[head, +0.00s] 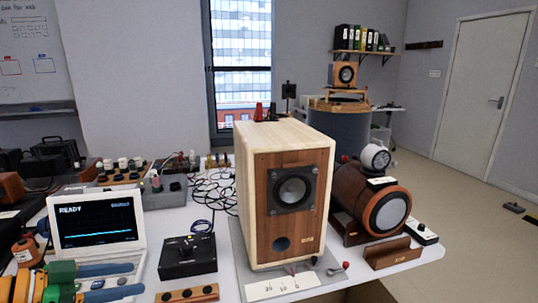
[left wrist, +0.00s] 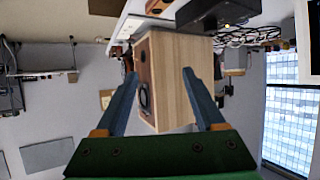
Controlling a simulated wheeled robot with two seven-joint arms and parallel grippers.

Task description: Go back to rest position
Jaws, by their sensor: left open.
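My left gripper (head: 138,279) is at the lower left of the head view, in front of the white display unit (head: 97,228). Its two blue fingers point right, apart and empty. In the left wrist view the open fingers (left wrist: 160,73) frame a wooden speaker (left wrist: 175,80), which looks upside down and stands beyond the tips. In the head view this speaker (head: 284,190) is upright on a grey mat (head: 240,262) at mid-table, well right of the gripper and not touched. My right gripper is in neither view.
A black control box (head: 188,256) stands between the left gripper and the speaker. A round wooden speaker (head: 372,205) lies at the right table end. Cables (head: 212,188) lie behind. A window (left wrist: 290,110) also shows in the left wrist view. Open floor (head: 470,230) lies to the right.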

